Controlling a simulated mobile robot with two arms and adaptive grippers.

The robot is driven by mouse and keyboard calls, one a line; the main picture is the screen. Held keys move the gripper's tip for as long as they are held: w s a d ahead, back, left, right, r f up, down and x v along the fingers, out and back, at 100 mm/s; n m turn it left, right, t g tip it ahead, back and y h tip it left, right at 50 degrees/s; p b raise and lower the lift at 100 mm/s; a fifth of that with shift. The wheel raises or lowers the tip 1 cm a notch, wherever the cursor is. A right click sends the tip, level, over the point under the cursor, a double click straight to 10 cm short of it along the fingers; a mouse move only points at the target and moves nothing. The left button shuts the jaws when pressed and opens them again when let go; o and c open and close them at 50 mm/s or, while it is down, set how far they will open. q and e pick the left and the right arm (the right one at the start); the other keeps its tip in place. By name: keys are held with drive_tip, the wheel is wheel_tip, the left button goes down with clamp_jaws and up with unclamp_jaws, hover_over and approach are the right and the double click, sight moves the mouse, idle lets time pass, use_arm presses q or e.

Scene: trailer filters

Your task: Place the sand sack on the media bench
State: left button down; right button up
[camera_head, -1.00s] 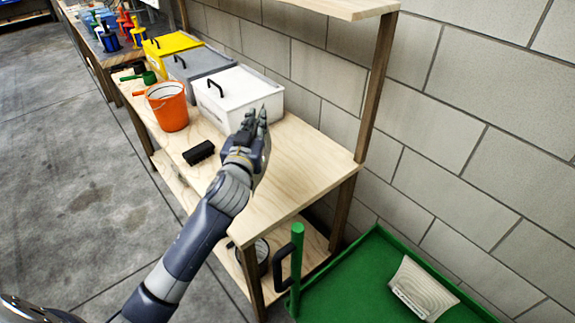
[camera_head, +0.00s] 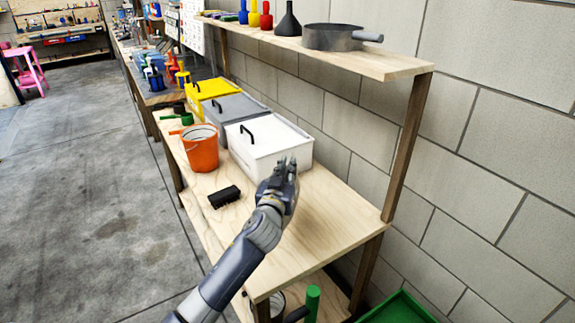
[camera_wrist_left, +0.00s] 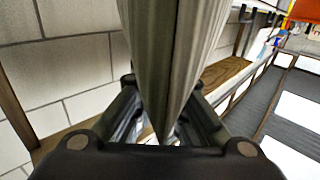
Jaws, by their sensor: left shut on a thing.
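In the left wrist view a pale grey-beige, ridged sack (camera_wrist_left: 175,50) fills the top middle and tapers to a point between the fingers. My left gripper (camera_wrist_left: 160,135) is shut on it. In the head view my left gripper (camera_head: 286,170) is above the light wooden media bench (camera_head: 335,215), in front of the white bin. The held sack cannot be made out in the head view. My right gripper is not in view.
White (camera_head: 270,155), grey (camera_head: 232,107) and yellow (camera_head: 207,90) lidded bins line the bench's back. An orange bucket (camera_head: 202,155) and black brush (camera_head: 224,197) stand in front. An upper shelf (camera_head: 390,68) holds a pan (camera_head: 333,38). The bench's near right part is clear.

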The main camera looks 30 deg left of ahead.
use_arm(q)
drive_tip(key=shift+f, duration=1.35)
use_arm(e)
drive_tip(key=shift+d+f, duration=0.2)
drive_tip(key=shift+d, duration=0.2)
use_arm(q)
drive_tip(key=c, duration=2)
unclamp_jaws()
drive_tip(key=shift+f, duration=0.3)
drive_tip(key=o, duration=0.3)
drive_tip(key=shift+s, duration=0.1)
drive_tip(key=shift+o, duration=0.2)
drive_tip(key=shift+r, duration=0.1)
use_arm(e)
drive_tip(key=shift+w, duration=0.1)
use_arm(q)
drive_tip(key=b+v, duration=0.1)
drive_tip(key=v, duration=1.1)
drive_tip(key=shift+b, duration=0.35)
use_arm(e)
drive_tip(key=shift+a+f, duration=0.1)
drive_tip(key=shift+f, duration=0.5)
